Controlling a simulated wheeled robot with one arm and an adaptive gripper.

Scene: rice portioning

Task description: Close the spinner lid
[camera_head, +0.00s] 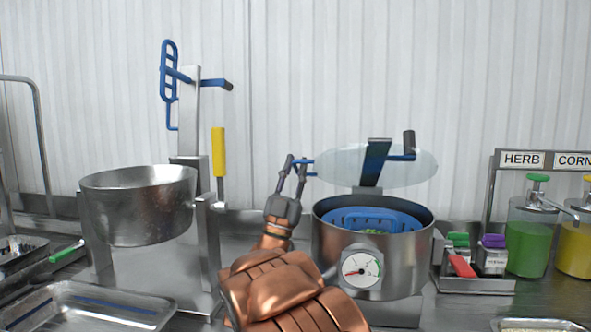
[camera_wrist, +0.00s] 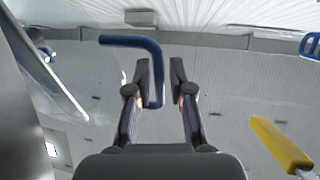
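The spinner lid (camera_head: 335,165) is a clear disc with a blue crossbar and a dark-knobbed crank. It stands raised and tilted above the steel spinner pot (camera_head: 372,265). A blue basket (camera_head: 375,216) with some green food sits in the pot. A bent blue handle (camera_head: 303,162) sticks out at the lid's left side. My gripper (camera_head: 294,168) is up beside this handle, left of the pot. In the wrist view, the blue handle (camera_wrist: 150,60) reaches between my two fingertips (camera_wrist: 160,80). The fingers are apart, with a gap on the right; contact is unclear.
A steel bowl (camera_head: 138,205) on a stand with a yellow lever (camera_head: 218,153) is on the left. Sauce dispensers (camera_head: 528,248) and small colour-topped containers (camera_head: 492,255) stand right of the pot. Metal trays (camera_head: 85,305) lie at the front left.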

